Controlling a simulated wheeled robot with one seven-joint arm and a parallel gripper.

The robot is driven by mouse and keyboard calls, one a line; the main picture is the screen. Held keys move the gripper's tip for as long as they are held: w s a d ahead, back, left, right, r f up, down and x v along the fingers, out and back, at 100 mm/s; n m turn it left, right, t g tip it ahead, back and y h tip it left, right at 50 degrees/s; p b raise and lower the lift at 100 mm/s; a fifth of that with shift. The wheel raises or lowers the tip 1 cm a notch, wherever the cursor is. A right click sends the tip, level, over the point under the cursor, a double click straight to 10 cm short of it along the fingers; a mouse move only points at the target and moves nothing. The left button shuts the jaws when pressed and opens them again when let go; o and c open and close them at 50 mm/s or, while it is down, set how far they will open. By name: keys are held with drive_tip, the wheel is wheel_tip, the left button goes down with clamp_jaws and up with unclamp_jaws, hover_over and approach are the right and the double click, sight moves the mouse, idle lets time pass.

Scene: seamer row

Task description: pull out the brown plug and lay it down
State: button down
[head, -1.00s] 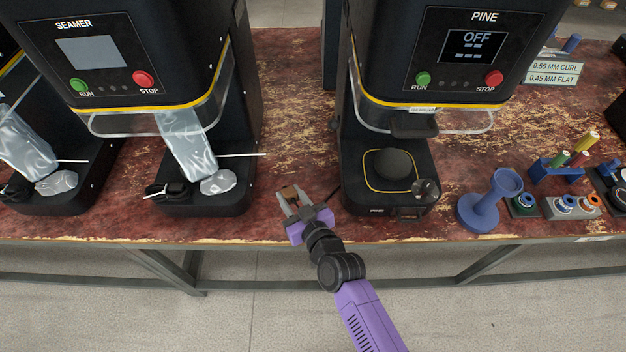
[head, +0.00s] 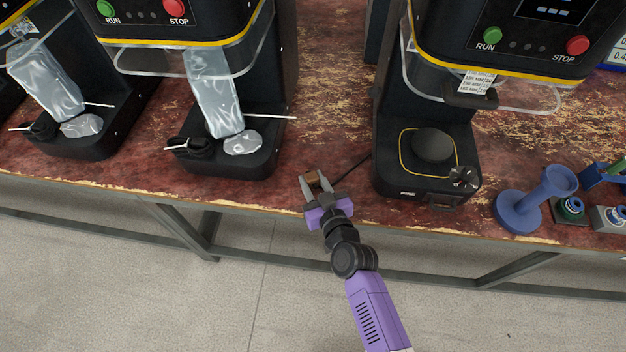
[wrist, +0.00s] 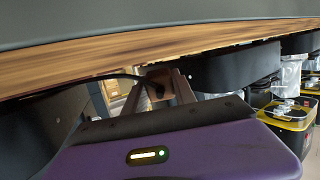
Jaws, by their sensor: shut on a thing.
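My gripper (head: 318,183) is shut on the brown plug (head: 314,175), a small brown block between the grey fingers. In the head view it is over the front of the worn red bench top, left of the PINE machine's base (head: 395,187). Whether the plug touches the bench cannot be told. A thin dark cable (head: 351,165) runs from near the plug toward that base. In the wrist view the brown plug (wrist: 159,75) shows between the fingers, with a black cable (wrist: 105,77) curving off to the left.
Two black seamers with bagged items (head: 213,95) stand at the left. A blue stand (head: 535,203) and small spools are at the right. The bench top (head: 320,130) is clear between the middle seamer and the PINE machine. Its front edge lies just below my gripper.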

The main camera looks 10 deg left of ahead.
drive_tip(key=shift+f, duration=0.1)
drive_tip(key=c, duration=0.9)
unclamp_jaws()
drive_tip(key=shift+c, duration=0.2)
drive_tip(key=shift+p+v, duration=1.05)
drive_tip(key=shift+v, duration=2.85)
